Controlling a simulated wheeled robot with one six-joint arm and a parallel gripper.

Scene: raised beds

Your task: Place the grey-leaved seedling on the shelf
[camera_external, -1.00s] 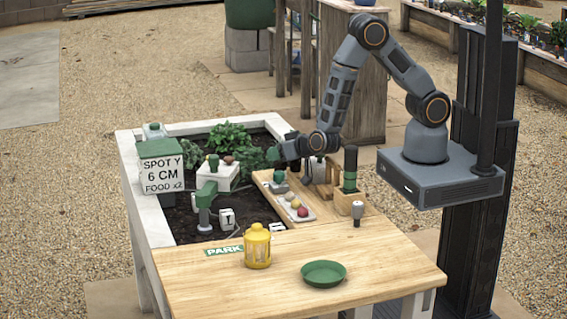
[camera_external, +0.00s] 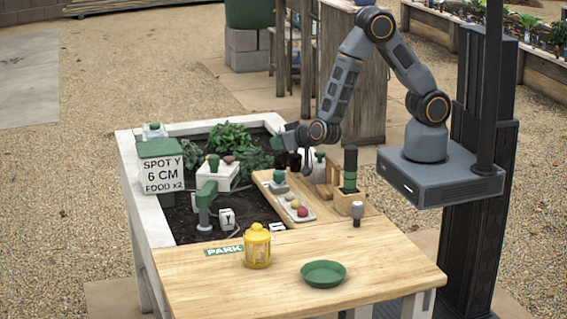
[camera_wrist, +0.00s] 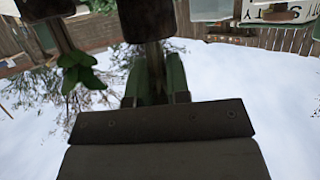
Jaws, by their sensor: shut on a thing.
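My gripper (camera_external: 287,146) is over the far right part of the bed, its jaws shut. In the wrist view a dark pot-like thing (camera_wrist: 147,20) stands at the jaws (camera_wrist: 152,75), and I take it as what they hold. Dark shapes (camera_external: 295,160) show just below the gripper in the outside view. Green leaves (camera_wrist: 78,72) show left of the jaws in the wrist view. Grey leaves cannot be made out in either view. A small wooden stand (camera_external: 331,172), which may be the shelf, is right of the gripper on the wooden board (camera_external: 340,212).
A green-lidded jar (camera_external: 319,163) is close right of my gripper. A white box (camera_external: 217,177) and leafy plants (camera_external: 231,137) are to its left. The yellow lantern (camera_external: 257,246) and green dish (camera_external: 323,273) are on the front table.

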